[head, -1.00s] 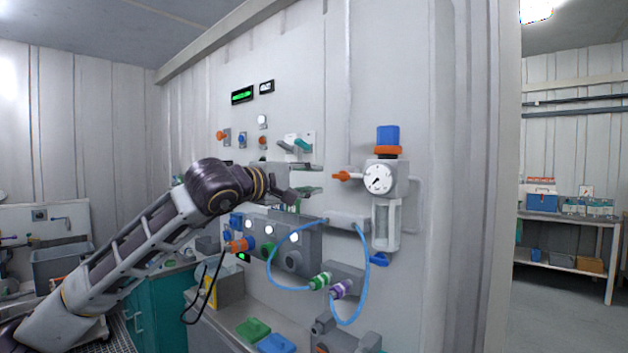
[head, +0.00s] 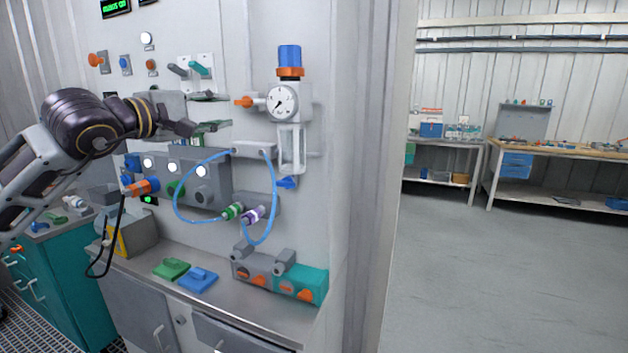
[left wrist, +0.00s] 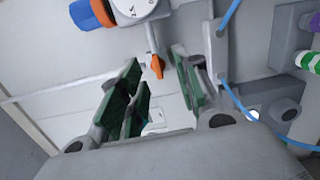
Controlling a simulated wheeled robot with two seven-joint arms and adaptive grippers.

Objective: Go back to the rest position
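My left gripper (head: 212,112) points right in front of the wall panel, left of the pressure gauge (head: 283,102). Its two fingers are apart with nothing between them. In the left wrist view the green-padded fingers (left wrist: 160,95) stand apart, and an orange lever (left wrist: 157,66) shows beyond the gap. The same lever (head: 244,101) sits on the regulator's left side in the head view. I cannot tell how far the fingers are from the panel. My right gripper is in neither view.
Open floor (head: 480,270) lies right, with benches (head: 555,145) behind.

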